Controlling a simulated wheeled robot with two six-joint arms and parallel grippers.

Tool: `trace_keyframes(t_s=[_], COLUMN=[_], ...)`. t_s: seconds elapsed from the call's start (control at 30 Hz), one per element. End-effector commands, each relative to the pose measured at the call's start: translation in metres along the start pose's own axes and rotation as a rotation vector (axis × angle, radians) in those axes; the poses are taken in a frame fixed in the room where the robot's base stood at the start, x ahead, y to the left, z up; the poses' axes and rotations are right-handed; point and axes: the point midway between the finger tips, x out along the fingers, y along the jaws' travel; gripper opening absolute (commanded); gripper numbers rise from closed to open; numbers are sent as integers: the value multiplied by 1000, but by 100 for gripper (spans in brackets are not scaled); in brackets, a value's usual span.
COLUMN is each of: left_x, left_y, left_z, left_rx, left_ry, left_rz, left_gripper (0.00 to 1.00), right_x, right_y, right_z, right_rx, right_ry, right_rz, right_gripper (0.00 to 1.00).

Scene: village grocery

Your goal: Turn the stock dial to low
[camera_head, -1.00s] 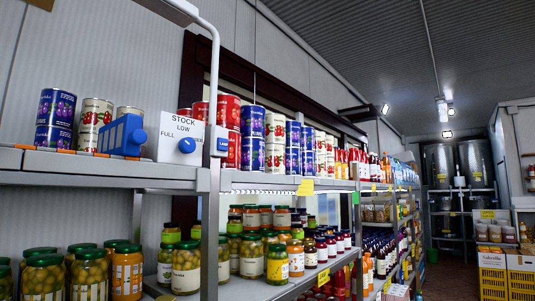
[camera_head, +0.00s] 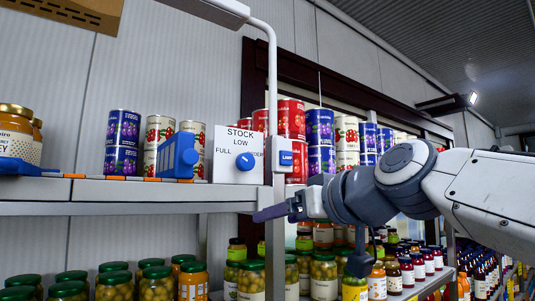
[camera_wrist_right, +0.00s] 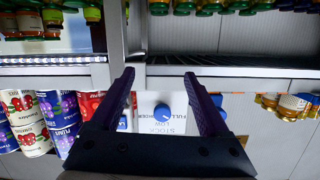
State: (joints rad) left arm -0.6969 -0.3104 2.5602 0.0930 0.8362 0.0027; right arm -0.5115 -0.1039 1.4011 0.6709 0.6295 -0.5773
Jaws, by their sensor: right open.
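The stock dial is a round blue knob (camera_head: 243,163) on a white box (camera_head: 226,175) on the upper shelf. LOW is printed above the knob, FULL to its left, and another label at its right is partly hidden. The knob's pointing direction is too small to tell. My right gripper (camera_head: 258,214) reaches in from the right, below and in front of the box, apart from it. In the right wrist view, the open fingers (camera_wrist_right: 159,75) stand apart and empty, with the knob (camera_wrist_right: 162,112) seen upside down between them. My left gripper is not in view.
A lamp switch (camera_head: 286,158) sits on the post right of the box. A blue slatted object (camera_head: 179,156) stands close at its left. Cans (camera_head: 320,140) stand to the right. Jars (camera_head: 155,284) fill the lower shelf. The shelf edge (camera_head: 130,190) runs below the box.

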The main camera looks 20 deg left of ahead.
Motion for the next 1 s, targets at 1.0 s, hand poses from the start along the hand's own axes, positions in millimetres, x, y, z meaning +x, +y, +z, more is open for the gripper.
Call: trace_keyframes(t_s=[1.0], left_x=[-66], left_y=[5], left_z=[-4], left_rx=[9], left_ry=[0], left_rz=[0], left_gripper=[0], right_x=[68], right_y=[-17], right_z=[-123], right_rx=[-85], right_ry=[227], right_rz=[-22], right_gripper=[79])
